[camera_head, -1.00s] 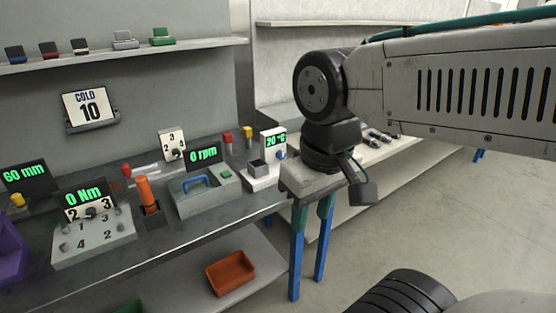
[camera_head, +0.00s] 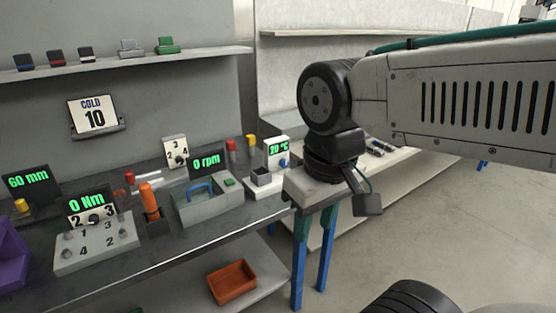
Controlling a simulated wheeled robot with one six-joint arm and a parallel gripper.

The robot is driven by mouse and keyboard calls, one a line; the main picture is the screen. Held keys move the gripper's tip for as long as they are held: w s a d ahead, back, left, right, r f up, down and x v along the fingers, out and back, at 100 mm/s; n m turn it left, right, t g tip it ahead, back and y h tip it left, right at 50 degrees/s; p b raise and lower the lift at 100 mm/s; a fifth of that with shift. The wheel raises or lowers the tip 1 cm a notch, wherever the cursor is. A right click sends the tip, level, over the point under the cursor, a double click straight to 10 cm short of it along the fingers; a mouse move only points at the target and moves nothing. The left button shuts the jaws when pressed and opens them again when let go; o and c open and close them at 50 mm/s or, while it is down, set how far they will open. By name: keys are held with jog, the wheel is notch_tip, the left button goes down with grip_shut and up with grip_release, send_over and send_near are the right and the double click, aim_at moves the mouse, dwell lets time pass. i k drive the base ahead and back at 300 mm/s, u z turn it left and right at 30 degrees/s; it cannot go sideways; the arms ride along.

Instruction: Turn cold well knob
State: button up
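The cold well (camera_head: 265,182) is a small white station with a dark square block at the right end of the bench. Its upright panel reads "20 °C" in green (camera_head: 279,149), with a blue knob (camera_head: 284,162) below the reading. A sign reading "COLD 10" (camera_head: 94,115) stands in a holder on the wall at the left. My gripper (camera_head: 320,235) points down at the right end of the bench, to the right of the cold well and apart from the knob. Two blue-green fingers hang below its grey body with a gap between them. Nothing shows between them.
A grey box with a blue handle (camera_head: 203,189) and a "0 rpm" display (camera_head: 206,162) stands left of the cold well. Red and yellow blocks (camera_head: 251,142) stand behind it. A "0 Nm" station (camera_head: 98,243) and an orange-handled tool (camera_head: 149,200) are further left. Open floor lies at the right.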

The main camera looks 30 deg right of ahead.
aim_at(284, 163)
jog(key=k, duration=0.65)
jog(key=u, duration=0.65)
jog(key=i, duration=1.55)
jog(key=z, duration=0.8)
